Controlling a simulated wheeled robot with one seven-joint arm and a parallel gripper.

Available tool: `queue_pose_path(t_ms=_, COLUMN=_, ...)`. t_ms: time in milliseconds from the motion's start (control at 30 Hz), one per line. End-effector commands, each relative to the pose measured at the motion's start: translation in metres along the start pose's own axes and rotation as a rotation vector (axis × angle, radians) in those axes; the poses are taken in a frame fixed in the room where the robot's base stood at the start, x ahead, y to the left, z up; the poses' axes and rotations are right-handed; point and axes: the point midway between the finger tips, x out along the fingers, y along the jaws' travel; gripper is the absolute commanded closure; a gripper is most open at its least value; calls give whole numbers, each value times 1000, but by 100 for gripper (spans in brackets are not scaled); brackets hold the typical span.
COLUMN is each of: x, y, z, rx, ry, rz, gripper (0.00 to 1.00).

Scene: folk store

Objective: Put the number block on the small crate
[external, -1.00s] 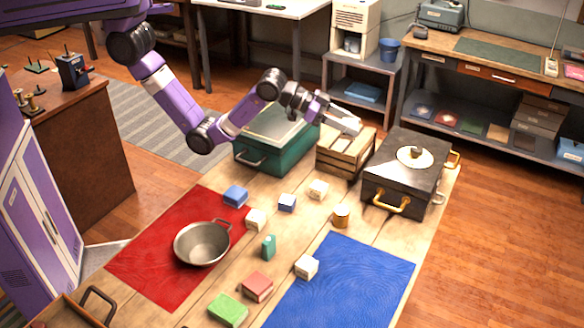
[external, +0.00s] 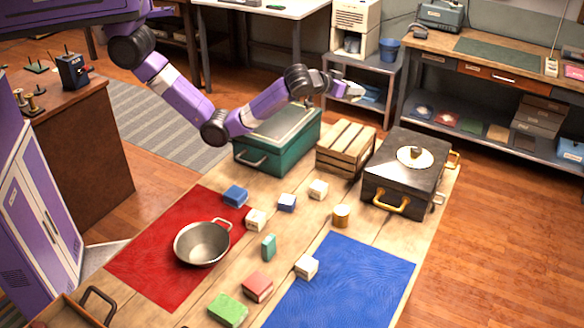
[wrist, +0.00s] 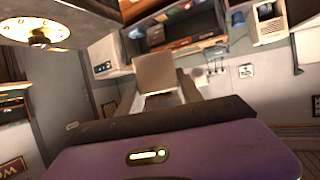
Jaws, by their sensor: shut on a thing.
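My gripper (external: 352,90) is raised above and behind the small crate (external: 345,149), apart from it. The crate is pale wood with slats across its top and stands at the back of the table. In the wrist view, my gripper is shut on a plain beige block (wrist: 157,72), which fits the number block. No number can be read on the face I see. In the external view the block is too small to make out clearly at the fingertips.
A green case (external: 275,143) stands left of the crate, a black case (external: 405,172) with gold handles right of it. A red mat (external: 150,262) and blue mat (external: 350,290) lie nearer.

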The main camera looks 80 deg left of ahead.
Motion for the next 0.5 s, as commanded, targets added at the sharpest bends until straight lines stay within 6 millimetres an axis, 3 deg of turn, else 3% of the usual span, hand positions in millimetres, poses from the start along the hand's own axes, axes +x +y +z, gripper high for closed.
queue_pose_path(t_ms=300, x=29, y=0, z=72, rx=6, ry=-3, rz=0, gripper=98)
queue_pose_path(t_ms=500, x=39, y=1, z=96, rx=2, ry=0, rz=2, gripper=98)
